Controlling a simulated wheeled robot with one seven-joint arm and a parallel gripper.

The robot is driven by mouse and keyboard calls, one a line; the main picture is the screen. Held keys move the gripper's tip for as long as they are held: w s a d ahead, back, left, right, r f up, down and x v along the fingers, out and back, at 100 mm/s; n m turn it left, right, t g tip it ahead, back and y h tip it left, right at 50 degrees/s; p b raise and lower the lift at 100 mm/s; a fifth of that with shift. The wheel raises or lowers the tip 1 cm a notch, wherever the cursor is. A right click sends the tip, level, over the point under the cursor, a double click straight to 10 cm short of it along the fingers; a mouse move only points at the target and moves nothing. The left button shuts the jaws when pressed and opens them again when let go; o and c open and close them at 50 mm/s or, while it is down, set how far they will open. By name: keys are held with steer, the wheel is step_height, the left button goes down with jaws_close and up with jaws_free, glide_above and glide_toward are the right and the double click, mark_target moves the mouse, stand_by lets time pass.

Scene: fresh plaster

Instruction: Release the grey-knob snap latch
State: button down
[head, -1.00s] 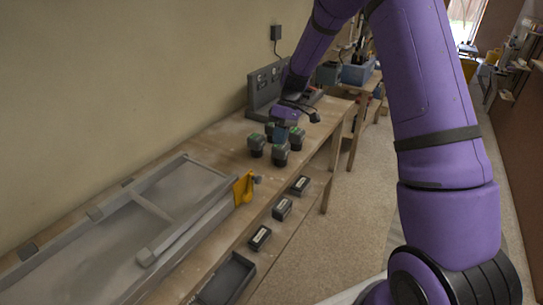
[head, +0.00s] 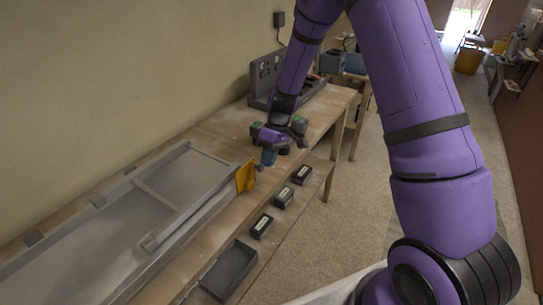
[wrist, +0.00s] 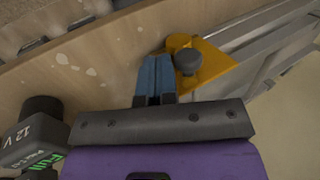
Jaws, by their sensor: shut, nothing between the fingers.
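The snap latch is a yellow-orange plate (head: 246,176) on the right end of a grey frame (head: 170,206) lying on the bench in the head view. In the wrist view its yellow plate (wrist: 222,70) carries a round grey knob (wrist: 188,62). My gripper (head: 266,160) is close to the latch, just right of it in the head view. In the wrist view my gripper (wrist: 155,72) has its blue fingers together and empty, just left of the grey knob. I cannot tell whether they touch it.
A battery (wrist: 38,132) marked 12 V stands left of my gripper in the wrist view. Several black boxes (head: 283,197) and an open dark tray (head: 230,270) sit on the lower shelf. A grey panel unit (head: 268,75) stands at the back of the bench.

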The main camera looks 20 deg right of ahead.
mark_target(259, 168)
stand_by(0.4)
steer(key=shift+s+a+r, duration=0.1)
steer(key=shift+a+r, duration=0.1)
steer(key=shift+r, duration=0.05)
steer(key=shift+s+a+r+t+h, duration=0.1)
steer(key=shift+s+a+t+h, duration=0.15)
steer(key=shift+h, duration=0.25)
steer(key=shift+s+a+r+t+h, duration=0.25)
steer(key=shift+a+r+t+h, duration=0.15)
steer(key=shift+a+t+h, duration=0.15)
steer(key=shift+s+a+r+t+h, duration=0.2)
steer(key=shift+s+a+t+h, duration=0.3)
steer(key=shift+h, duration=0.3)
steer(key=shift+s+a+r+t+h, duration=0.2)
steer(key=shift+s+a+t+h, duration=0.15)
steer(key=shift+a+t+h, duration=0.3)
steer(key=shift+s+a, duration=0.65)
steer(key=shift+a, duration=0.1)
steer(key=shift+s+a, duration=0.1)
steer(key=shift+a, duration=0.05)
